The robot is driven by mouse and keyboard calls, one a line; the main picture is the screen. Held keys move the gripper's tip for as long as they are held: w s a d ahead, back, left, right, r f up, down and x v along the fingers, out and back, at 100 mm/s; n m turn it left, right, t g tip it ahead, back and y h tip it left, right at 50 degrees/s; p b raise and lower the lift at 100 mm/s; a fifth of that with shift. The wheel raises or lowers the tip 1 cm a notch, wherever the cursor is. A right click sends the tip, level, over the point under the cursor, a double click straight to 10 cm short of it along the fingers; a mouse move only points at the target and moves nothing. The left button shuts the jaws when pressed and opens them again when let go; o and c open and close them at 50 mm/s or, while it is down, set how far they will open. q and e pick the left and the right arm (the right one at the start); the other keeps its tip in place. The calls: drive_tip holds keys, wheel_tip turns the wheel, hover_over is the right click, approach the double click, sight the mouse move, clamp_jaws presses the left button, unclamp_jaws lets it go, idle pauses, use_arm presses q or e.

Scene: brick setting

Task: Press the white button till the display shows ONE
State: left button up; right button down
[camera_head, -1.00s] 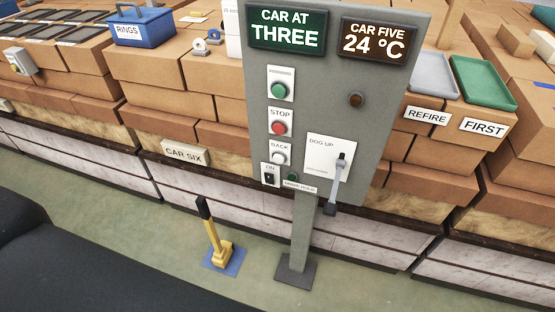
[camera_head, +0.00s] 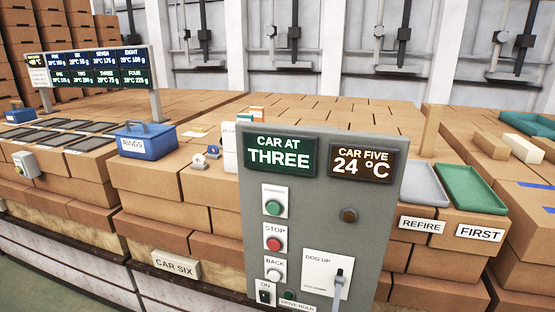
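The grey control panel (camera_head: 318,205) stands upright in the middle of the head view. Its green display (camera_head: 280,152) reads "CAR AT THREE". The white button (camera_head: 274,276) sits low on the left side of the panel, under the label "BACK". Above it are the red button (camera_head: 274,244) marked "STOP" and a green button (camera_head: 274,208). A brown display (camera_head: 361,163) reads "CAR FIVE 24 °C". Neither of my grippers is in view, and nothing touches the white button.
A lever (camera_head: 339,283) is on the panel's "DOG UP" plate, with an "ON" switch (camera_head: 265,294) at lower left. Behind are brick stacks, a blue "RINGS" box (camera_head: 147,141), a grey tray (camera_head: 427,184) and a green tray (camera_head: 472,187). A multi-line display board (camera_head: 100,68) stands back left.

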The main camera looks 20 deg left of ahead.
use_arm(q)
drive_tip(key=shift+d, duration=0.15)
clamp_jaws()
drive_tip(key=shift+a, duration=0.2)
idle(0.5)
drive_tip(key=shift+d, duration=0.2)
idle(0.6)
